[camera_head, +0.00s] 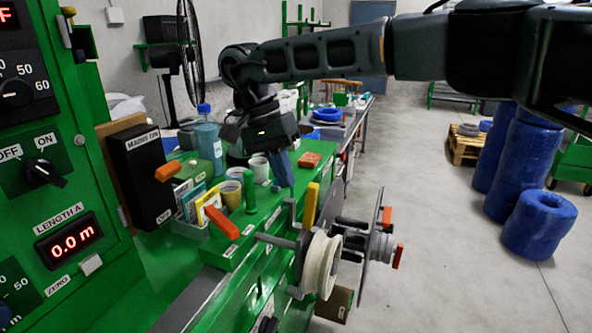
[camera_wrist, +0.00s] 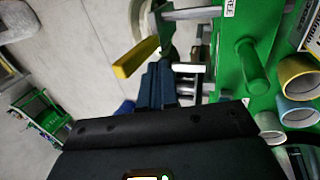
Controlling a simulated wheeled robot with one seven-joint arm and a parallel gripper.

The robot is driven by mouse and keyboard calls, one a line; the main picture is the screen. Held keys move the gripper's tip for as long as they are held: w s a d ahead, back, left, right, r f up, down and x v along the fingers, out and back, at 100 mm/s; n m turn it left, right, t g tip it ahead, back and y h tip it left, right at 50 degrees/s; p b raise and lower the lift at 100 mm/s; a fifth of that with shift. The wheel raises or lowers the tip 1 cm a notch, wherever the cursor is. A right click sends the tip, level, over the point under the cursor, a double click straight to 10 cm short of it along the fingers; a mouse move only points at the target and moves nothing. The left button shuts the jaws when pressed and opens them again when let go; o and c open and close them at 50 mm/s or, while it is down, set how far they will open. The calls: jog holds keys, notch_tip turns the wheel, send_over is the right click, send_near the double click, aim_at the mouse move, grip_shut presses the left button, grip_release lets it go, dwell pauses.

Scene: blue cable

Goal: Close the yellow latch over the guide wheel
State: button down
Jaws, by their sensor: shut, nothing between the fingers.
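The yellow latch (camera_head: 310,206) stands upright in the head view, rising above the cream guide wheel (camera_head: 322,264) at the bench's front edge. The latch is not lying over the wheel. In the wrist view the yellow latch (camera_wrist: 136,58) points out to the left, close to my fingertips. A pale rim, probably the guide wheel (camera_wrist: 137,24), shows at the top edge there. My gripper (camera_head: 284,172) has its blue fingers pointing down, above and left of the latch. In the wrist view the fingers (camera_wrist: 156,88) are together and hold nothing. Contact with the latch cannot be told.
Orange-handled levers (camera_head: 221,222) stick out left of the wheel. A green peg (camera_head: 249,190), cups (camera_head: 231,194) and a blue-capped bottle (camera_head: 207,138) stand on the green bench close to my gripper. A reel with orange tabs (camera_head: 384,245) is right of the wheel.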

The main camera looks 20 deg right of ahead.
aim_at(310, 207)
jog(key=shift+s+d+f+p, duration=0.1)
jog(key=shift+s+d+p, duration=0.2)
jog(key=shift+s+d, duration=0.6)
jog(key=shift+d, duration=0.1)
jog(key=shift+s+d+t+y+b, duration=0.1)
jog(key=shift+s+t+y+b, duration=0.15)
jog(key=shift+t+y+b, duration=0.3)
jog(key=shift+s+d+t+y, duration=0.15)
jog(key=shift+t+y, duration=0.1)
